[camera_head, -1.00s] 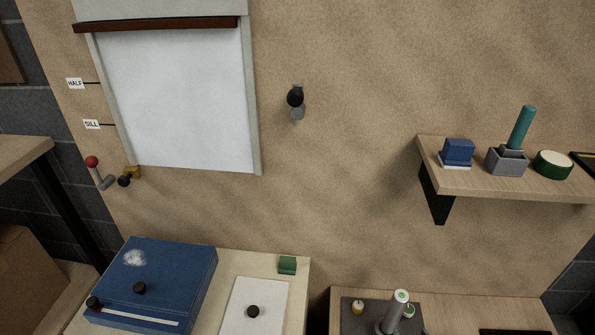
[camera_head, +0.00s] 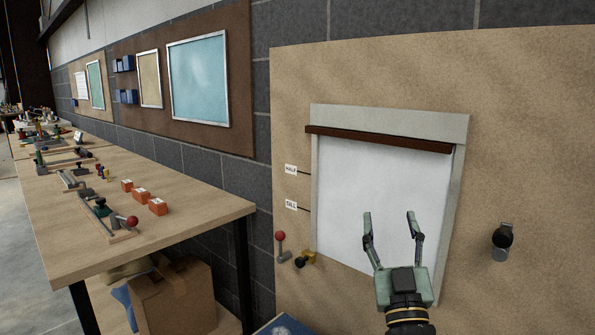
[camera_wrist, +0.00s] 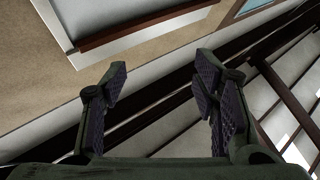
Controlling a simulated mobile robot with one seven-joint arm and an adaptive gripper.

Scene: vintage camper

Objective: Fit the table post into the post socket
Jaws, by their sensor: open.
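Neither the table post nor the post socket shows in the head view or the wrist view at this moment. My gripper (camera_head: 389,214) is raised in front of the white window panel, fingers pointing up. Its two fingers are spread apart with nothing between them. The wrist view shows the same open, empty fingers (camera_wrist: 160,64), with wall and ceiling beams beyond.
The white window panel (camera_head: 365,190) has a brown bar (camera_head: 378,139) across its top. A red-knobbed lever (camera_head: 280,239) and a black knob (camera_head: 503,236) are on the tan wall. A long bench (camera_head: 190,222) with orange blocks (camera_head: 141,194) stands left, a cardboard box (camera_head: 175,298) beneath.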

